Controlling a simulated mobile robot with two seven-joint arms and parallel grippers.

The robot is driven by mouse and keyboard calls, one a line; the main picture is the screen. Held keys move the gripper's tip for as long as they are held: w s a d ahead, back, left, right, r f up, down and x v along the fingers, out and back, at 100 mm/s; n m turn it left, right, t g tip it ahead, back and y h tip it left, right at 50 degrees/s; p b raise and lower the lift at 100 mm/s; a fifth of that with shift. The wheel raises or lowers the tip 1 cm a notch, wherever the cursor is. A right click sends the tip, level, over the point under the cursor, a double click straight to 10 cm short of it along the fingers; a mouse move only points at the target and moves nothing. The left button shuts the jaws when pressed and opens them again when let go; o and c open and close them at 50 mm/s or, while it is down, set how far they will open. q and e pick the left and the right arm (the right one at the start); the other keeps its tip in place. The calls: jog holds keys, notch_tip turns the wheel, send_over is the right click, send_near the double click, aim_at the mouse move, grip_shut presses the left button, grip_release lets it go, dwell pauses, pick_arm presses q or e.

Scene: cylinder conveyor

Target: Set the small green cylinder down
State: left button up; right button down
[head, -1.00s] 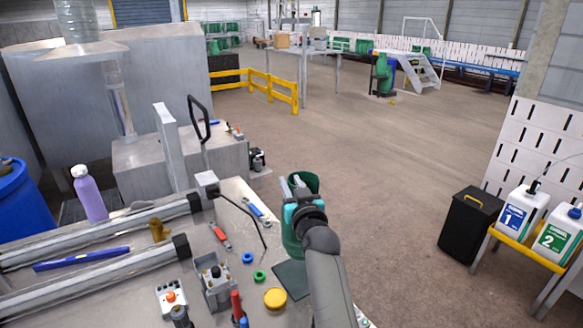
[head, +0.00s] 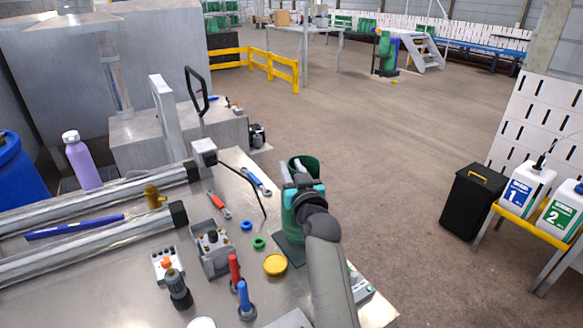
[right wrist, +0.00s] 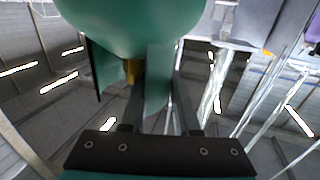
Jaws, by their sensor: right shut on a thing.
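In the right wrist view a large green rounded surface (right wrist: 130,22) fills the top, close beyond the two grey fingers (right wrist: 158,100). My left gripper is not in view.
Left of the mat on the bench (head: 130,310) are a yellow disc (head: 275,265), a green ring (head: 259,243), a blue ring (head: 247,225), and red (head: 234,272) and blue (head: 243,298) upright handles. A dark green round rim (head: 310,162) shows behind the gripper.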

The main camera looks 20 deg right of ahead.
jog(key=shift+f+b, duration=1.25)
jog(key=shift+f, duration=0.1)
jog(key=c, duration=1)
grip_release()
jog(key=shift+f, duration=0.45)
jog(key=o, duration=0.4)
jog(key=shift+c, duration=0.2)
jog(key=shift+r, duration=0.15)
jog(key=shift+s+a+p, duration=0.1)
jog(key=shift+s+p, duration=0.35)
jog(key=shift+s, duration=0.15)
jog(key=s+a+p, duration=0.2)
jog(key=s+p, duration=0.2)
jog(key=s, duration=0.6)
jog(key=shift+s+p, duration=0.35)
jog(key=shift+p, duration=0.05)
